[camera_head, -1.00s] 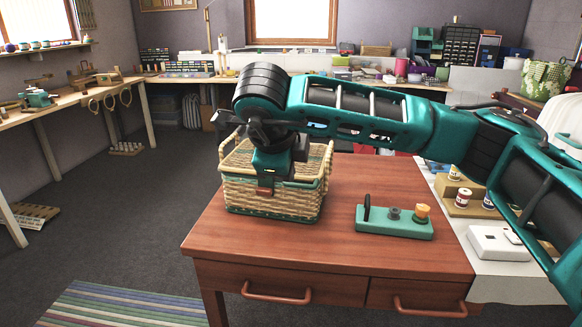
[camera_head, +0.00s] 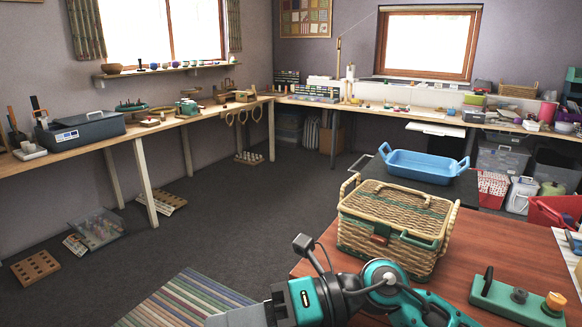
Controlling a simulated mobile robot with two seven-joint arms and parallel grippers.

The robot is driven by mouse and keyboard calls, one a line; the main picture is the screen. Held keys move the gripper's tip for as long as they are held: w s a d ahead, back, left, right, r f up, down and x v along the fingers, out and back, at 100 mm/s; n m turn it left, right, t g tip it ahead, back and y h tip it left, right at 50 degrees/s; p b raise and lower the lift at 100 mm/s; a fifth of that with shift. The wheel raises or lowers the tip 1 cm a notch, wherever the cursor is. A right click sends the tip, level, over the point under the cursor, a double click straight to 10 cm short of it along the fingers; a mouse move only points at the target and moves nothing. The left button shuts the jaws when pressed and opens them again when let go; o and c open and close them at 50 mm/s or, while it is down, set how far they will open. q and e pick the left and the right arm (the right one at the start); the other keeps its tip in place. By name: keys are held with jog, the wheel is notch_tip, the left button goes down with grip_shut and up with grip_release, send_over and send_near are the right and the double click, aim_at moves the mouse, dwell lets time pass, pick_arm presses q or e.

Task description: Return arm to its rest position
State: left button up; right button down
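An arm of mine, which seems to be the right one, crosses the bottom of the head view, with teal links, a round joint and a grey end section (camera_head: 245,317) pointing left. The lower edge cuts off this end, and I cannot make out its fingertips. It is in front of the wicker basket (camera_head: 392,225), low in the picture and apart from the basket's body as far as I can see. The basket stands upright on the red-brown table with its lid down and a teal band around its top. My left gripper is not in view.
A teal spool holder (camera_head: 515,300) stands on the red-brown table (camera_head: 475,245), right of the basket. A blue tray (camera_head: 425,165) sits on a dark surface behind it. Workbenches line the walls.

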jog(key=w+d+r+m+t+y+p, duration=0.2)
jog(key=w+d+r+m+t+y, duration=0.25)
jog(key=m+t, duration=0.75)
jog(key=w+d+f+m+t+h+p, duration=0.3)
jog(key=d+f+m+t+h, duration=0.6)
jog(key=m, duration=0.9)
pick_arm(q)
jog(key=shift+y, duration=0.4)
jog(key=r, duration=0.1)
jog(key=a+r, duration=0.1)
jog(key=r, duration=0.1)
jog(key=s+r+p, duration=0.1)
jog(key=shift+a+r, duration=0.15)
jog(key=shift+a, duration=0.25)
pick_arm(e)
jog(key=s+d+f+m+g+h, duration=0.3)
jog(key=s+d+f+m+h, duration=0.2)
jog(key=f, duration=0.4)
jog(key=s+d+f+m+g+h, duration=0.4)
jog(key=s+d+f+m, duration=0.2)
jog(key=f, duration=0.4)
jog(key=shift+s+d+h, duration=0.2)
jog(key=shift+s+h, duration=0.15)
jog(key=shift+s, duration=0.3)
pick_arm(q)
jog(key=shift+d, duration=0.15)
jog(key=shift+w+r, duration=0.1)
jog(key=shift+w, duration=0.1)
